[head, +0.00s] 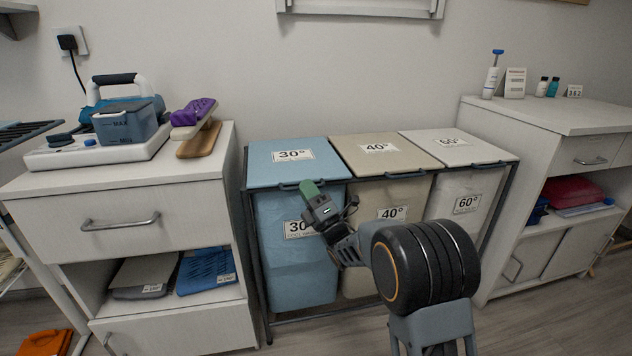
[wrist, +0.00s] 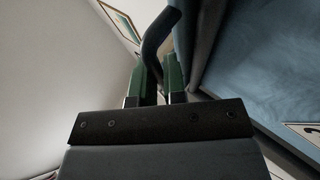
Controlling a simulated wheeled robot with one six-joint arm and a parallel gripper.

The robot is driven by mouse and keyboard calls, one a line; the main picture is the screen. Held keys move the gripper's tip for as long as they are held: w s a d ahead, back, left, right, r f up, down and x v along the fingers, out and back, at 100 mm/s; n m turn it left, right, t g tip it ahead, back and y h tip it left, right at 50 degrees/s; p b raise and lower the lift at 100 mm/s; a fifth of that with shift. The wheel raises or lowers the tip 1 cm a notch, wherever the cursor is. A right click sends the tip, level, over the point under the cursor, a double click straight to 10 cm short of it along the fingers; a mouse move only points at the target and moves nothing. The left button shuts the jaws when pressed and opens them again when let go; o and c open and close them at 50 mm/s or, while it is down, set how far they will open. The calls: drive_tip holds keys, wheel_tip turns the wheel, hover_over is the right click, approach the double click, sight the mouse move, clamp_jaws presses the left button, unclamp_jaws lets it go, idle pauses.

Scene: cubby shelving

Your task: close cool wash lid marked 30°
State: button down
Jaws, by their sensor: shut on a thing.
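The blue cool wash lid marked 30° (head: 270,153) lies flat on top of the blue bin (head: 290,270) at the left of the three-bin rack. Its dark handle is at the front edge, and part of it is hidden by my gripper (head: 311,191). In the wrist view, the green fingers of my gripper (wrist: 156,85) are shut on the dark curved handle (wrist: 160,35). A blue surface (wrist: 260,65) fills the right of that view; I cannot tell whether it is the lid or the bin front.
The beige 40° lid (head: 405,159) and cream 60° lid (head: 470,152) lie flat to the right. A white cabinet (head: 110,215) stands close on the left, another (head: 560,115) on the right. An orange item (head: 44,343) lies on the floor.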

drive_tip(key=shift+w+f+h, duration=0.1)
drive_tip(key=shift+f+h, duration=0.2)
drive_tip(key=shift+f, duration=0.25)
drive_tip(key=c, duration=1.5)
unclamp_jaws()
drive_tip(key=shift+f, duration=0.1)
drive_tip(key=p+v, duration=0.1)
drive_tip(key=v, duration=1.2)
drive_tip(key=shift+s+d, duration=0.15)
drive_tip(key=shift+s, duration=0.15)
